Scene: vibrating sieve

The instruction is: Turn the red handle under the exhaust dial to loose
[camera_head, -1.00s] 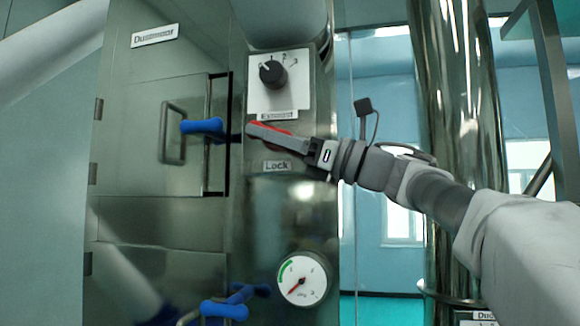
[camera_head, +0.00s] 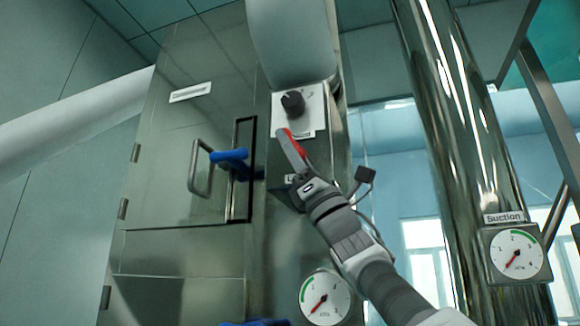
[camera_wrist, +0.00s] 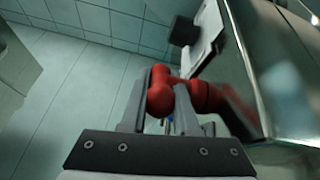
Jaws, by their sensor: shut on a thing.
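The red handle (camera_head: 299,149) sits on the steel cabinet front under the exhaust dial (camera_head: 293,103), a black knob on a white plate. In the wrist view the red handle (camera_wrist: 180,95) lies between the two fingers of my gripper (camera_wrist: 166,105), its rounded end toward the left finger. My gripper (camera_head: 291,146) is shut on the handle in the head view, with its fingers pointing up and left. The Lock label below is partly hidden by my gripper. The dial (camera_wrist: 184,32) also shows dark at the top of the wrist view.
A cabinet door with a steel pull (camera_head: 201,168) and a blue handle (camera_head: 230,156) is to the left. A pressure gauge (camera_head: 325,297) is below. A steel pipe (camera_head: 455,140) and the suction gauge (camera_head: 516,254) stand to the right.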

